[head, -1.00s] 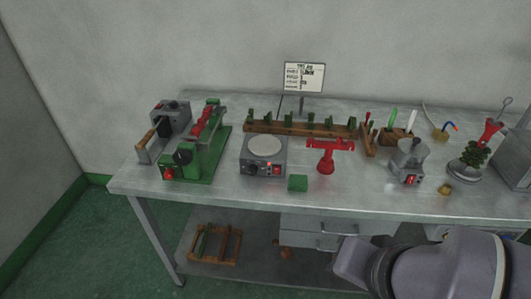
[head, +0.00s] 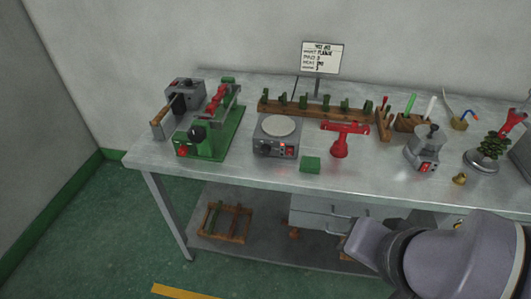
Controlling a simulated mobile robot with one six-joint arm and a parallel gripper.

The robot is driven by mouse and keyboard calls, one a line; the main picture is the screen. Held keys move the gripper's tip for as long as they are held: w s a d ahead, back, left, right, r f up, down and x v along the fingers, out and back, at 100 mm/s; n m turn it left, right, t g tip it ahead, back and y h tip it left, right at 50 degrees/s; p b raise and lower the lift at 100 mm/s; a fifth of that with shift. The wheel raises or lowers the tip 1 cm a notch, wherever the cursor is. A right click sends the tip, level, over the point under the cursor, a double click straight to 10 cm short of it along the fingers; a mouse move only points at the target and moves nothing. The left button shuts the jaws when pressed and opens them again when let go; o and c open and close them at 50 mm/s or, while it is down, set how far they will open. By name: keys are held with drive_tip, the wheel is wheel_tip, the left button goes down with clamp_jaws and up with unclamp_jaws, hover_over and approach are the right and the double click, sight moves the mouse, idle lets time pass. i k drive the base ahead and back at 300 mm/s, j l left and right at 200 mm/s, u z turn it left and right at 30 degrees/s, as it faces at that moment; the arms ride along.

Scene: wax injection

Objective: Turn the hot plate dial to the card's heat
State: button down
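The hot plate (head: 279,127) is a grey box with a round pale top, standing on the metal bench left of centre. Its front face carries a dark dial (head: 265,149) and a small red light or switch to the right of it. The dial's setting is too small to read. The card (head: 321,58) stands upright on a stand behind the bench's middle; it bears several lines of dark print, too small to read surely. My arm shows at the lower right, in front of the bench and well away from the hot plate. My gripper's fingers are not visible.
A green block (head: 310,164) lies just right of the hot plate, near the front edge. A red stand (head: 341,138) is beyond it. A green machine (head: 209,134) stands to the left. A wooden rack (head: 318,112) runs behind. Drawers (head: 325,214) hang below the bench.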

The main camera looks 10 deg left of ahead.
sight(266, 148)
drive_tip(key=i+j, duration=0.15)
drive_tip(key=j, duration=0.4)
drive_tip(key=i+j+z, duration=0.1)
drive_tip(key=j, duration=0.45)
drive_tip(key=i+j, duration=0.15)
drive_tip(key=j, duration=0.4)
drive_tip(key=i+j, duration=0.1)
drive_tip(key=j, duration=0.5)
drive_tip(key=i+j+z, duration=0.1)
drive_tip(key=j, duration=0.45)
